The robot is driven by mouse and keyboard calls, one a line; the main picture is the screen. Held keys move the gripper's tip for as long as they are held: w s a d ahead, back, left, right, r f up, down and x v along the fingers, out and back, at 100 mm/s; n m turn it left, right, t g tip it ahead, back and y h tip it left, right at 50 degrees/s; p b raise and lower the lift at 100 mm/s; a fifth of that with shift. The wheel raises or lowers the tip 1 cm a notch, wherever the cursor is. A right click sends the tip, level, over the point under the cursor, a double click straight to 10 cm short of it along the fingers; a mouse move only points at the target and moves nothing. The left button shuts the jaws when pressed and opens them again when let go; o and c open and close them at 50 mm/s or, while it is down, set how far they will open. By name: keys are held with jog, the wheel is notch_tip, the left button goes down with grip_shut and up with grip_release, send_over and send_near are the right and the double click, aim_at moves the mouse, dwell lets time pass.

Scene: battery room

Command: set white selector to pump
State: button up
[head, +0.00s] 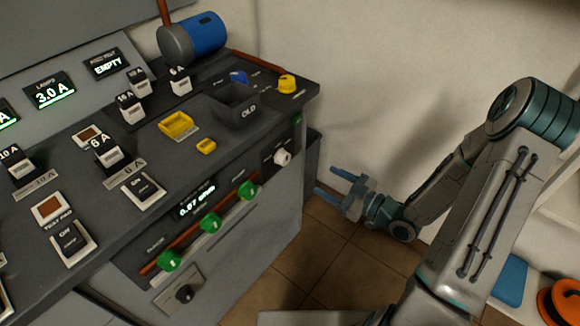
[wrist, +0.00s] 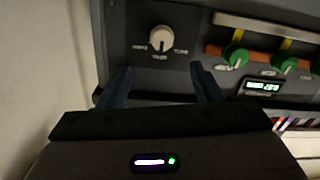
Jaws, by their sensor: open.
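The white selector (head: 282,157) is a round knob on the front face of the dark console, near its right end. In the wrist view the white selector (wrist: 160,39) shows ahead, between and beyond my fingertips, with small labels left, right and below it. The labels are too blurred to read surely. Its white pointer mark seems to point down in that view. My gripper (head: 332,182) is open and empty, right of the console and apart from the knob. In the wrist view my gripper (wrist: 162,80) has its two dark fingers spread wide.
Several green knobs (head: 210,223) sit along an orange-brown rail left of the selector, beside a small display (head: 196,202). A black knob (head: 184,293) is lower down. The console top holds a black bin (head: 238,103) marked OLD. Tiled floor (head: 318,250) lies open beside the console.

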aim_at(287, 160)
jog(key=shift+y, duration=0.3)
jog(key=x, duration=1.3)
jog(key=shift+w+a+b, duration=0.1)
jog(key=shift+a+b, duration=0.25)
jog(key=c, duration=1)
